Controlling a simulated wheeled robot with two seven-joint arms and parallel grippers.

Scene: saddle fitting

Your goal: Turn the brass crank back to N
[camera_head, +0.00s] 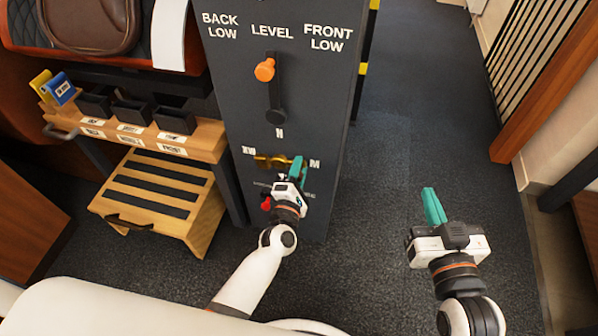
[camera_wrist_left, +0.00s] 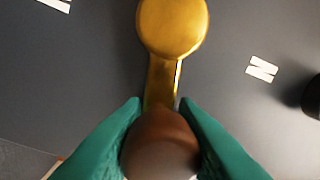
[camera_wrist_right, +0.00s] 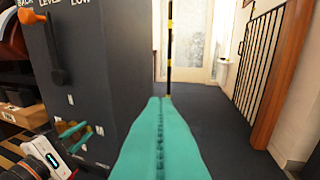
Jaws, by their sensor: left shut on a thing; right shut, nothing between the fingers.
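The brass crank (camera_head: 268,161) is on the dark panel, with its arm pointing right toward the M mark (camera_head: 314,163). The N mark (camera_head: 279,132) is above its hub. My left gripper (camera_head: 299,168) is shut on the crank's brown knob, at the right end of the arm. In the left wrist view the brown knob (camera_wrist_left: 160,146) sits between the teal fingers, and the brass hub (camera_wrist_left: 172,25) and N mark (camera_wrist_left: 262,69) show beyond. My right gripper (camera_head: 429,195) is shut and empty, out over the floor right of the panel.
An orange-knobbed lever (camera_head: 265,70) sits higher on the panel (camera_head: 235,100), under LEVEL. A red part (camera_head: 266,203) is low on the panel, left of my left gripper. A wooden step unit (camera_head: 160,200) and small bins stand at left. The carpet at right is clear.

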